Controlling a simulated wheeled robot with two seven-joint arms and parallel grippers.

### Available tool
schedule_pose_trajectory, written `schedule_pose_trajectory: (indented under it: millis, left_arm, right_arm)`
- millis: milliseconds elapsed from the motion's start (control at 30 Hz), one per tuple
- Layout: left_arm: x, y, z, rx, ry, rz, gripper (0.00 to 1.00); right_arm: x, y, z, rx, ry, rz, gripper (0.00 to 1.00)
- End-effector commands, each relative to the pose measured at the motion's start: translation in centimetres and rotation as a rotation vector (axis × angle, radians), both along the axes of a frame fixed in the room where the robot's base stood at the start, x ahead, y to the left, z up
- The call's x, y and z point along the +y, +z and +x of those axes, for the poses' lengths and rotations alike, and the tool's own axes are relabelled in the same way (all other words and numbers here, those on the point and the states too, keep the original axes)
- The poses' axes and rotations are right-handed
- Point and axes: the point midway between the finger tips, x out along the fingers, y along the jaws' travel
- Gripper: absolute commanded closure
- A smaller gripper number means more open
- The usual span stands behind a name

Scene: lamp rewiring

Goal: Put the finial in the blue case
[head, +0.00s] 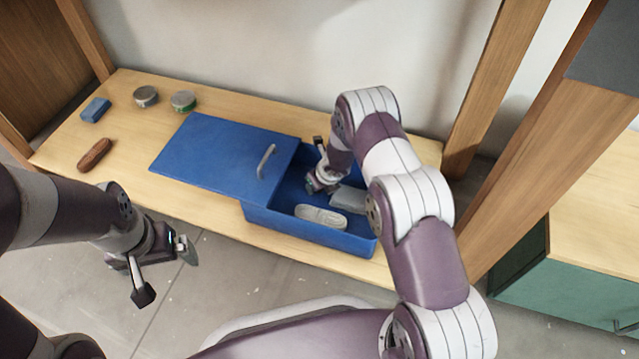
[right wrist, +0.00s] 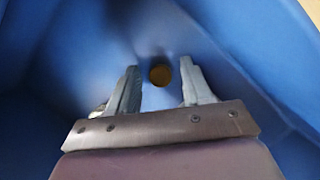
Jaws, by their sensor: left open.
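The blue case (head: 300,231) stands on the wooden shelf, its right part open. My right gripper (head: 318,181) reaches down into that open part, partly hidden by its arm in the head view. In the right wrist view my right gripper (right wrist: 161,88) has its fingers spread apart inside the blue walls. A small round brass-coloured piece, seemingly the finial (right wrist: 160,74), shows between and just beyond the fingertips, with clear gaps on both sides. I cannot see it in the head view. My left gripper (head: 167,273) is open and empty in front of the shelf.
A blue lid (head: 215,150) with a grey handle covers the case's left part. A white oval item (head: 320,216) and a pale block (head: 348,199) lie inside. Two tins (head: 146,96), a small blue block (head: 95,110) and a brown piece (head: 95,154) sit at left. Wooden posts frame the shelf.

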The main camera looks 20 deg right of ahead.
Motion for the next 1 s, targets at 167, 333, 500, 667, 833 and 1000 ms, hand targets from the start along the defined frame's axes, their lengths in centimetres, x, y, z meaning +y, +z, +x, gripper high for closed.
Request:
schedule_pose_trajectory:
  millis: [167, 333, 500, 667, 833, 1000]
  left_arm:
    - [0.0, 0.0, 0.0, 0.0, 0.0, 0.0, 0.0]
    - [0.0, 0.7, 0.0, 0.0, 0.0, 0.0, 0.0]
    - [0.0, 2.1, 0.0, 0.0, 0.0, 0.0, 0.0]
    - [0.0, 3.7, 0.0, 0.0, 0.0, 0.0, 0.0]
    - [0.0, 4.7, 0.0, 0.0, 0.0, 0.0, 0.0]
    - [0.0, 4.8, 0.0, 0.0, 0.0, 0.0, 0.0]
  right_arm:
    - [0.0, 0.0, 0.0, 0.0, 0.0, 0.0, 0.51]
    - [-0.1, 1.1, -0.1, -0.001, 0.001, 0.0, 0.51]
    - [-0.5, 4.6, -1.4, -0.002, 0.0, 0.0, 0.51]
    - [-0.9, 8.5, -2.9, -0.002, 0.001, -0.001, 0.51]
    - [-1.3, 11.0, -4.1, 0.0, 0.0, -0.001, 0.51]
    - [-1.4, 11.5, -4.5, 0.0, 0.0, 0.0, 0.51]
